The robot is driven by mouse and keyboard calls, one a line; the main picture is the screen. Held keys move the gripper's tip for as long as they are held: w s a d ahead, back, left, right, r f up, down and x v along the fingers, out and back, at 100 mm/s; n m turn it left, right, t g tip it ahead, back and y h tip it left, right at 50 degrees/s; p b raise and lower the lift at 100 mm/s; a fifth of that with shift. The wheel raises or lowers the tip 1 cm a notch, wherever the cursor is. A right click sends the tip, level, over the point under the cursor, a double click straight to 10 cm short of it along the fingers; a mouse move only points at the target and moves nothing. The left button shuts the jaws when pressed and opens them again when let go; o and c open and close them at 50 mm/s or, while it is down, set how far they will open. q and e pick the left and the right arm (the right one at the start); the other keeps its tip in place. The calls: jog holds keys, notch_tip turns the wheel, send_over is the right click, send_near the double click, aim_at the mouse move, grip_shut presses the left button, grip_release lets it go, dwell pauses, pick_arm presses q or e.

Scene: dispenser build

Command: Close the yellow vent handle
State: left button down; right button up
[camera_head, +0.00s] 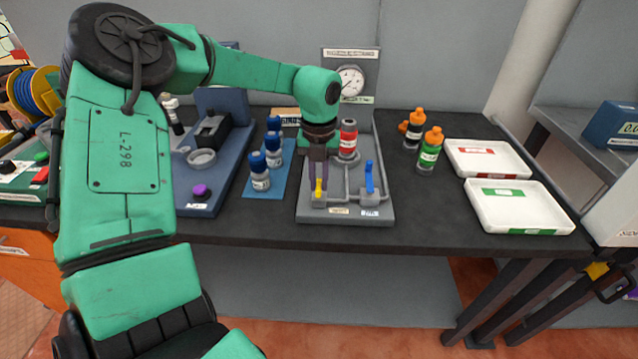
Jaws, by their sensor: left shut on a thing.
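The yellow vent handle (319,188) stands at the front left of the grey dispenser base (344,217). My left gripper (318,180) reaches down from above and is shut on the yellow handle, whose upper part is partly hidden between the fingers. A blue handle (369,177) stands upright to the right on the same base. A red canister (348,139) and a pressure gauge (350,80) sit behind them. My right gripper is not in view.
Blue-capped bottles (260,170) stand on a blue mat left of the dispenser. Orange-capped bottles (430,149) and two white trays (518,208) are to the right.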

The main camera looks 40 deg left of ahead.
aim_at(319, 184)
pick_arm(q)
jog(key=c, duration=0.8)
grip_release()
jog(key=shift+c, duration=0.2)
notch_tip(319, 184, up, 15)
jog(key=shift+f+b, duration=0.15)
jog(key=shift+b, duration=0.3)
